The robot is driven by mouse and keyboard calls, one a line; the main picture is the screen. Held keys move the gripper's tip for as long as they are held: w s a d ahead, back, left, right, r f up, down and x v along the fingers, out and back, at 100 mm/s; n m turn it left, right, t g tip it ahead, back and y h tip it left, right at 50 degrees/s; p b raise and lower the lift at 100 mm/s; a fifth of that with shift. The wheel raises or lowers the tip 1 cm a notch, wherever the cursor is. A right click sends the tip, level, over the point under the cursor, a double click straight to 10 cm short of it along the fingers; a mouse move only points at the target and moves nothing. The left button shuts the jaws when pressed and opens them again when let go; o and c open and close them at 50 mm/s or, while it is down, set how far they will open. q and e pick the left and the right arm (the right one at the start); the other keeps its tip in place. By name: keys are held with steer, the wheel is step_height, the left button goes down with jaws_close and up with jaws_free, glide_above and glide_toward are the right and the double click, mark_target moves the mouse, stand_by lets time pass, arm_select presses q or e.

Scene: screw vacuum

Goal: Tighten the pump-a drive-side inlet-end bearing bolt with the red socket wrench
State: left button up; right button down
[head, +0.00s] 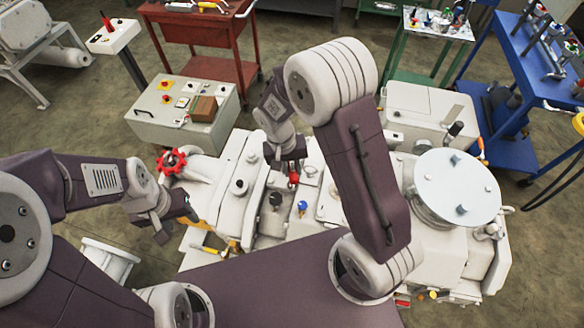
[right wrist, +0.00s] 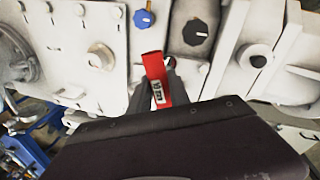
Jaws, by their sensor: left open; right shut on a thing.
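The red socket wrench (right wrist: 153,66) stands in the jaws of my right gripper (right wrist: 160,92), its red body with a white label facing the wrist camera. In the head view my right gripper (head: 291,166) is over the middle of the white pump machine (head: 240,217), with a bit of red showing below its jaws. The wrench's far end is hidden, so I cannot tell whether it touches a bolt. I cannot single out the pump-a drive-side inlet-end bearing bolt. My left gripper (head: 187,208) is open and empty, left of the machine near the red handwheel (head: 172,161).
A blue knob (right wrist: 195,32) and a black knob (right wrist: 258,61) stand close to the wrench. A round white cover (head: 458,187) rises at the machine's right. A control box (head: 183,110), a red cart (head: 205,30) and a blue cart (head: 535,75) stand behind.

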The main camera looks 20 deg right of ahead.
steer(key=shift+w+d+r+p, duration=0.1)
steer(key=shift+r+p, duration=0.75)
steer(key=shift+r, duration=0.1)
step_height(320, 180, up, 2)
steer(key=shift+r+p, duration=0.1)
steer(key=shift+p, duration=0.7)
steer(key=shift+r+p, duration=0.4)
